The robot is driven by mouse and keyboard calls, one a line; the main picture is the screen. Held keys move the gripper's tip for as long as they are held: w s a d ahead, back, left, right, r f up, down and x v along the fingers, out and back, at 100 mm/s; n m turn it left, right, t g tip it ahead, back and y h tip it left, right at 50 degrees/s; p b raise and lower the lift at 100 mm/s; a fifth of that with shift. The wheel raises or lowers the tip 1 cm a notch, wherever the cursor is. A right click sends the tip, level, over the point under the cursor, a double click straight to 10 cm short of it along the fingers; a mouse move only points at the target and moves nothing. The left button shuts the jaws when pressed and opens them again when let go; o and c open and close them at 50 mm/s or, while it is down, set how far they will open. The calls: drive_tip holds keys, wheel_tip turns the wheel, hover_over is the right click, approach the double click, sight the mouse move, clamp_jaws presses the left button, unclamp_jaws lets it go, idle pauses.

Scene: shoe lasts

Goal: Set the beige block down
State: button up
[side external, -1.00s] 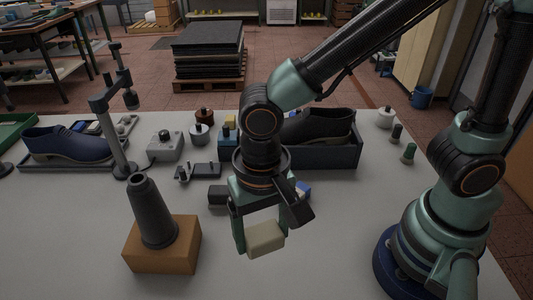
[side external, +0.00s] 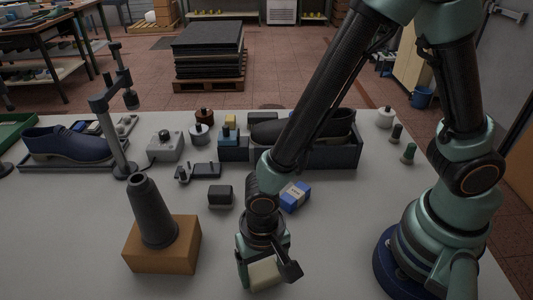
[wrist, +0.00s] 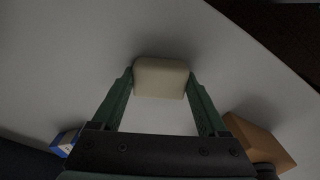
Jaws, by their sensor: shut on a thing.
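The beige block (side external: 264,274) is between the fingers of my gripper (side external: 262,275), low over the front of the table in the side view. In the wrist view the beige block (wrist: 160,78) sits between the two green fingertips of my gripper (wrist: 160,82), which touch its left and right sides. My gripper is shut on it. A soft shadow lies around the block in the wrist view. I cannot tell whether its underside touches the table.
A dark cone on an orange-brown block (side external: 163,255) stands left of my gripper. A blue and white box (side external: 295,196) and a small dark block (side external: 220,196) lie behind it. A dark tray (side external: 340,155) holds a shoe farther back. The white tabletop (side external: 345,225) is clear to the right.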

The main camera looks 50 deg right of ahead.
sight(263, 271)
drive_tip(key=shift+f, duration=0.15)
drive_tip(key=o, duration=1.3)
wheel_tip(263, 271, up, 12)
drive_tip(key=w+d+r+n+t, duration=0.2)
drive_tip(key=d+r, duration=0.4)
drive_tip(key=d, duration=0.5)
drive_tip(key=w+d+r+n+t, duration=0.2)
drive_tip(key=w+d+r, duration=0.3)
drive_tip(key=d, duration=0.6)
drive_tip(key=shift+d+r+n+t, duration=0.2)
drive_tip(key=shift+r+n+t, duration=0.1)
drive_tip(key=shift+r+t, duration=0.55)
